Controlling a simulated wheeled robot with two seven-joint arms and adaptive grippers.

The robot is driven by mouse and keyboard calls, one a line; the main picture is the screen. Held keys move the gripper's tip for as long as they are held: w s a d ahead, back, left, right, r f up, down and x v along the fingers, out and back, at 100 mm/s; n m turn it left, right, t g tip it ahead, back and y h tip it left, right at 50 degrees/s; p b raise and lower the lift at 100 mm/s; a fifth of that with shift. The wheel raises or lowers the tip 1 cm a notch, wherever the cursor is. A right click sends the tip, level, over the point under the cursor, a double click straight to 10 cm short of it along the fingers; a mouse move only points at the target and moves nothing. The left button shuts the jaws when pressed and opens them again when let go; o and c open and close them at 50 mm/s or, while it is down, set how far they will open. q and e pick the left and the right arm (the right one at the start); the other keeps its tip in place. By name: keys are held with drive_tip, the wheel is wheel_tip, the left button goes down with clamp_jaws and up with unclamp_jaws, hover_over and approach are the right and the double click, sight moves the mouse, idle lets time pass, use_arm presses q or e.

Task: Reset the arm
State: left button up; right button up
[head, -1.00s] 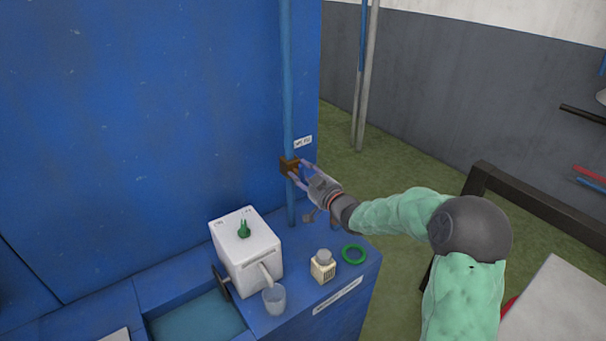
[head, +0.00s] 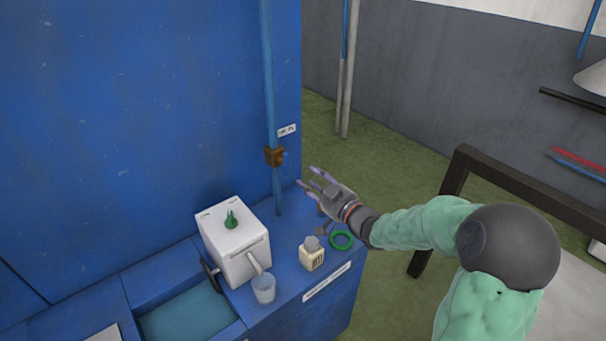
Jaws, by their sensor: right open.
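My right gripper (head: 312,180) is open and empty. It hangs in the air above the right end of the blue counter, in front of the blue wall's edge. My right arm (head: 420,225), in a green sleeve, reaches in from the lower right. A brown block (head: 274,156) sits on the vertical blue pipe (head: 269,95), to the left of and a little above the gripper, with a visible gap between them. My left gripper is not in view.
The blue counter (head: 290,320) holds a white box with a green knob (head: 236,252), a clear cup (head: 263,288), a small labelled bottle (head: 311,254) and a green ring (head: 341,240). A sunken basin (head: 190,318) is at left. A dark frame (head: 530,195) stands at right.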

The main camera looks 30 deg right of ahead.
drive_tip(key=shift+s, duration=0.4)
